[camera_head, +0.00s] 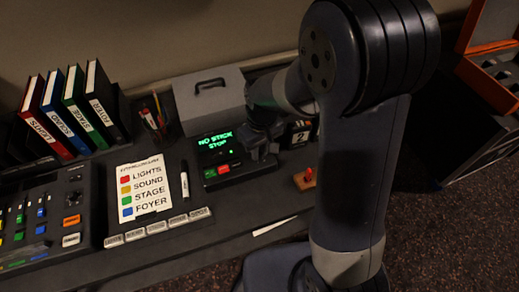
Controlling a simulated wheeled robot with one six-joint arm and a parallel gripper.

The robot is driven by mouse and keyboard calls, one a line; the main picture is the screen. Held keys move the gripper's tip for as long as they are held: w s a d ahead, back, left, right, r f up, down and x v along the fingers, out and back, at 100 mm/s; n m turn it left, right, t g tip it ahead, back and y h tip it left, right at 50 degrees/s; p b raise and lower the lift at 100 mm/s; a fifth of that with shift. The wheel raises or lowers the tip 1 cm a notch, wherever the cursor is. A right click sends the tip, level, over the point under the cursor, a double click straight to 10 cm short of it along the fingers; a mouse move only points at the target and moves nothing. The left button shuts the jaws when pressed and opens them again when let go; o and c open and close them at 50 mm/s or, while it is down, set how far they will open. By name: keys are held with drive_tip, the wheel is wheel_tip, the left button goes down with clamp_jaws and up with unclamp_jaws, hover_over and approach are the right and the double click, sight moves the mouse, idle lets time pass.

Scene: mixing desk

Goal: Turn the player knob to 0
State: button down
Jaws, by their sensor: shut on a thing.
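The player (211,170) is a dark box on the desk. Its screen (215,142) shows green text reading "NO STICK" and "STOP". A green button and a red button sit below the screen. My gripper (256,150) is at the right end of the player, shut on the player knob. The knob itself and its setting are hidden behind my gripper and cannot be read.
A grey box with a handle (208,100) stands behind the player. A small wooden block with a red piece (306,179) is at the right. Several binders stand far left, beside a control panel (45,222).

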drive_tip(key=n, duration=0.6)
drive_tip(key=shift+w, duration=0.1)
drive_tip(key=n, duration=0.6)
drive_tip(key=shift+a+n+h, duration=0.1)
drive_tip(key=shift+n+h, duration=0.2)
drive_tip(key=shift+n, duration=0.1)
drive_tip(key=c, duration=1.3)
unclamp_jaws()
drive_tip(key=shift+c, duration=0.2)
wheel_tip(320, 180, up, 11)
drive_tip(key=shift+w, duration=0.25)
drive_tip(key=shift+f, duration=0.2)
